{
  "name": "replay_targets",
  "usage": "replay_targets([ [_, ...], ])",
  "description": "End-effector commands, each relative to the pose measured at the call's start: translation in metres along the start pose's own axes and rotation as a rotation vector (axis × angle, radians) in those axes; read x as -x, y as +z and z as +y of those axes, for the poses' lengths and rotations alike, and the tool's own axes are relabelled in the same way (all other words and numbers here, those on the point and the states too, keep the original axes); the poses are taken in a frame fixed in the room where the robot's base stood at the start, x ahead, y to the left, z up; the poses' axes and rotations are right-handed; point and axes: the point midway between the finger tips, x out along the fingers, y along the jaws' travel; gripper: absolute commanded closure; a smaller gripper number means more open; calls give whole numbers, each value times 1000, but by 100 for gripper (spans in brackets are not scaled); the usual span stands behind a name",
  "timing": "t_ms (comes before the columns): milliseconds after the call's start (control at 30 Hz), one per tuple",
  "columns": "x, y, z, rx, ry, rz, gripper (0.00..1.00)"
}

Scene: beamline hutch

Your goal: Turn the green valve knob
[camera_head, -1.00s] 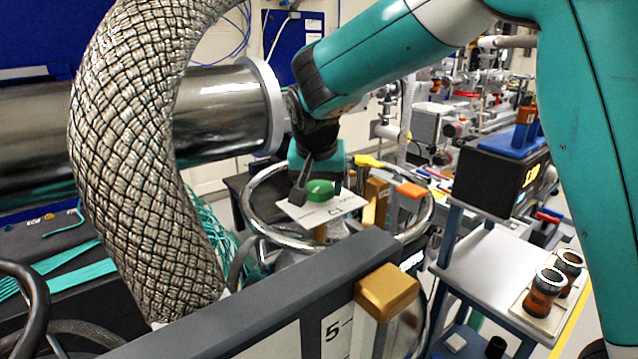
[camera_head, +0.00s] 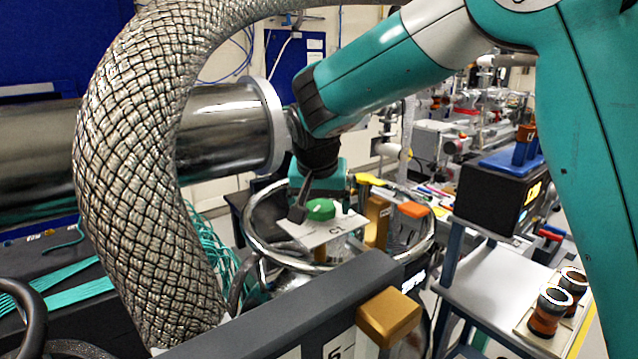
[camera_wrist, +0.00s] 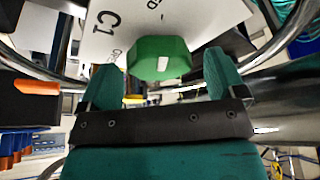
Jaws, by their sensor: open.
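In the wrist view the knob (camera_wrist: 160,58) is a faceted green block with a small white mark, and lies between my two fingertips, with a gap on each side. My gripper (camera_wrist: 160,64) is open, with teal-padded fingers to the left and right of the knob. In the head view a dark finger shows at the knob's left; the other finger is mostly hidden.
A chrome ring rail (camera_head: 262,250) surrounds the plate. Yellow and orange (camera_head: 412,209) handles and a brass block (camera_head: 376,222) stand close on the right. A thick braided hose (camera_head: 140,170) and a steel pipe (camera_head: 228,125) fill the left. A gold-knobbed post (camera_head: 388,318) is in front.

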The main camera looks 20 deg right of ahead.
Motion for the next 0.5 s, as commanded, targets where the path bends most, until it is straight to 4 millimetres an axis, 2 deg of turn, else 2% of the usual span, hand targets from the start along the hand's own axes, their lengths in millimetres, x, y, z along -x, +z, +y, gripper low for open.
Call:
replay_targets([
  [167, 26, 0, -1, -1, -6, 5, 11],
  [500, 114, 0, -1, 0, -7, 5, 11],
])
